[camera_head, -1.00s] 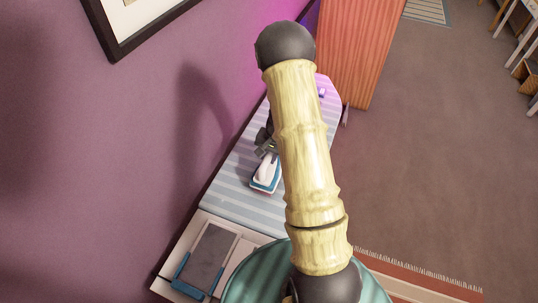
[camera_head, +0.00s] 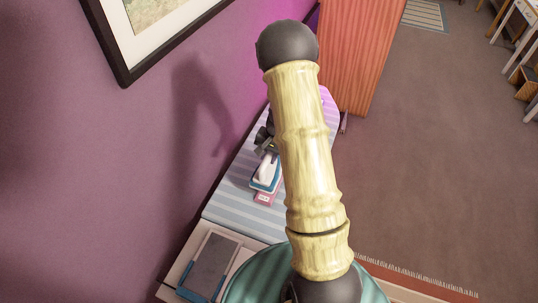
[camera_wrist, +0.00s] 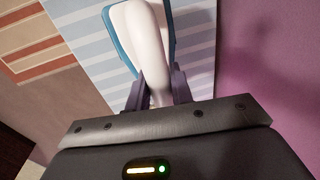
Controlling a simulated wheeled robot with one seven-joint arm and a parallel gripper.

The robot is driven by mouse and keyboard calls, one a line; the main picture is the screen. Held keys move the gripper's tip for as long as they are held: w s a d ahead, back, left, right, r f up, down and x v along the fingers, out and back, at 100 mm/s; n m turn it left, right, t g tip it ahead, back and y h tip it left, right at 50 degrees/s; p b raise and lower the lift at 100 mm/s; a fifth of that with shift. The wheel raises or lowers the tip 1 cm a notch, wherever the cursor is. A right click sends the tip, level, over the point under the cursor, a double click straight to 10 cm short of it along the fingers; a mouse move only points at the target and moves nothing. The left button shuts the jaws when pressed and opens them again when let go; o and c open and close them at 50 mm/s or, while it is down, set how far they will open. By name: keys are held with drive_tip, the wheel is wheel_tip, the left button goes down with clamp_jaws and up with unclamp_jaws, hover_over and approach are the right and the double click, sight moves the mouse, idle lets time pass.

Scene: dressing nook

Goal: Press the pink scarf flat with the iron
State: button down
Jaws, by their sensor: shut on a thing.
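The white and blue iron (camera_head: 264,170) is over the striped ironing board (camera_head: 235,203). My gripper (camera_head: 265,145) is shut on the iron's white handle. In the wrist view the handle (camera_wrist: 153,60) sits between my two dark fingers (camera_wrist: 158,90). The pink scarf (camera_head: 264,198) shows as a small folded pink patch with a pale mark on the board, just below the iron in the head view. I cannot tell whether the iron touches it or hovers over it. The wrist view does not show the scarf.
My arm hides much of the board's right side. A grey and blue tray-like panel (camera_head: 213,262) lies at the board's near end. The purple wall (camera_head: 120,190) runs close along the left. A tall orange wooden cabinet (camera_head: 360,55) stands beyond the board. Open carpet lies right.

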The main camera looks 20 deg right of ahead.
drive_tip(key=shift+r+p, duration=0.45)
drive_tip(key=shift+r, duration=0.5)
drive_tip(key=a+f+n+g+b, duration=0.1)
drive_tip(key=a+f+n+b, duration=0.5)
drive_tip(key=a+n, duration=0.3)
drive_tip(key=shift+s+a+f+g+y+b, duration=0.35)
drive_tip(key=shift+a+b, duration=0.1)
drive_tip(key=shift+b, duration=0.15)
